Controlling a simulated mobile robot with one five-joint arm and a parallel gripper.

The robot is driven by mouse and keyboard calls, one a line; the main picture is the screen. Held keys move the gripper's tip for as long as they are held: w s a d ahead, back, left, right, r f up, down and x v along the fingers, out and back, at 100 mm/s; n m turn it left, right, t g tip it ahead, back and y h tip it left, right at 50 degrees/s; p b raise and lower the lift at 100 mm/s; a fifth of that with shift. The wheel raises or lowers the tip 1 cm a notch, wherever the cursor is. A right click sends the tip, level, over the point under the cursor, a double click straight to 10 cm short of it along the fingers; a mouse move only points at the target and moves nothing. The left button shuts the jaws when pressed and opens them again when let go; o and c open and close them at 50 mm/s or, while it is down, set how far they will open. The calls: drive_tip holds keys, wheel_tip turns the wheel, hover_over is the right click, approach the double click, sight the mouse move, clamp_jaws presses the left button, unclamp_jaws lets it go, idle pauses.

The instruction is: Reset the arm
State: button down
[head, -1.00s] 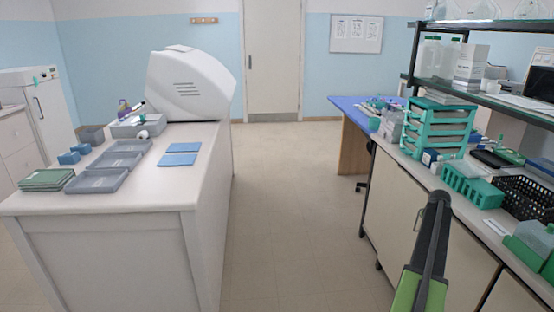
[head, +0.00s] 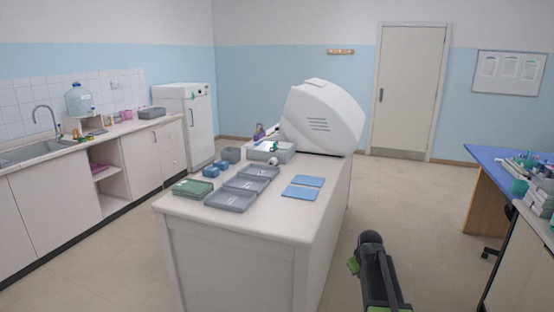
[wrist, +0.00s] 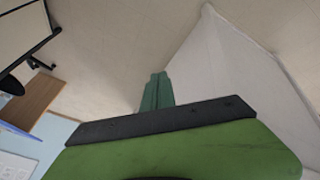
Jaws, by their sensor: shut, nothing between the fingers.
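My arm (head: 375,270), dark with green parts, rises from the bottom edge of the head view, right of the white island bench (head: 235,265). In the wrist view my gripper (wrist: 157,77) shows as two narrow green fingers pressed together, with nothing between them. It hangs over bare floor, apart from the bench side (wrist: 215,75) on the right of that view. In the head view the fingertips cannot be made out clearly.
Grey trays (head: 232,200), blue mats (head: 300,193) and a white machine (head: 322,118) stand on the island. A sink counter (head: 60,145) is at left, a blue-topped desk (head: 490,165) at right. Open floor (head: 425,225) lies between island and desk.

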drive_tip(key=s+a+r+g+y+p, duration=0.1)
drive_tip(key=s+a, duration=0.3)
drive_tip(key=a, duration=0.3)
drive_tip(key=s+a+p, duration=0.1)
drive_tip(key=s+a, duration=0.4)
drive_tip(key=a, duration=0.2)
drive_tip(key=s+a+f+m+g, duration=0.1)
drive_tip(key=s+a+m+g, duration=0.2)
drive_tip(key=s, duration=1)
drive_tip(key=shift+s+a+g+y, duration=0.2)
drive_tip(key=shift+a+g+y, duration=0.1)
drive_tip(key=shift+a+g, duration=0.1)
drive_tip(key=shift+d, duration=0.1)
